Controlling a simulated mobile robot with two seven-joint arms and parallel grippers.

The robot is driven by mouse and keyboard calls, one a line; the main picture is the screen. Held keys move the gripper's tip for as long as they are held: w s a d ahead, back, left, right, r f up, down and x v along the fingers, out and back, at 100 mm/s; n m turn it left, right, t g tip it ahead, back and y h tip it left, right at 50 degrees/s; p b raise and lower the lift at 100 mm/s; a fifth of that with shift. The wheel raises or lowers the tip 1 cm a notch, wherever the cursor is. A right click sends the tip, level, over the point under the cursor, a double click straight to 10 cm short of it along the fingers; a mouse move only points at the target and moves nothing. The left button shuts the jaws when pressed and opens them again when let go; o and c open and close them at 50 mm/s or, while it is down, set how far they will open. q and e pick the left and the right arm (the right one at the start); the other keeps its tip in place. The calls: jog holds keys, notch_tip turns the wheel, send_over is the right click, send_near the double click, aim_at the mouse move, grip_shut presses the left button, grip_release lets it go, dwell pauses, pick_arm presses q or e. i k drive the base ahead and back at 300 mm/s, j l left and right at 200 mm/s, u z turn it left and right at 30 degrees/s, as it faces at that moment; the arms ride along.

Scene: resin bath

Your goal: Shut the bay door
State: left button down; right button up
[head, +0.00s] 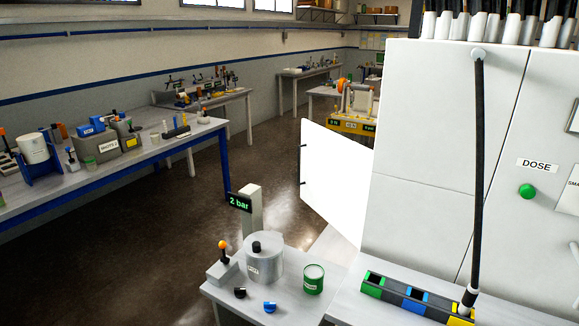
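A bright white flat panel (337,180), which looks like the bay door, stands swung out to the left of a tall white cabinet (415,150). Two small dark fittings show on its left edge. The panel's right edge meets or passes behind the cabinet's side; I cannot tell which, and the bay opening is hidden. Neither of my grippers is in view.
A black hose (478,170) hangs down the cabinet front to a rack (415,298) with green, blue and yellow slots. Left of it, a small table (225,292) holds a metal pot (263,258), a green tin (313,279) and a "2 bar" display (240,203). Open floor (150,250) lies left.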

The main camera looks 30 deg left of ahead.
aim_at(335, 171)
jog(key=j+z, duration=0.3)
jog(key=j, duration=1.9)
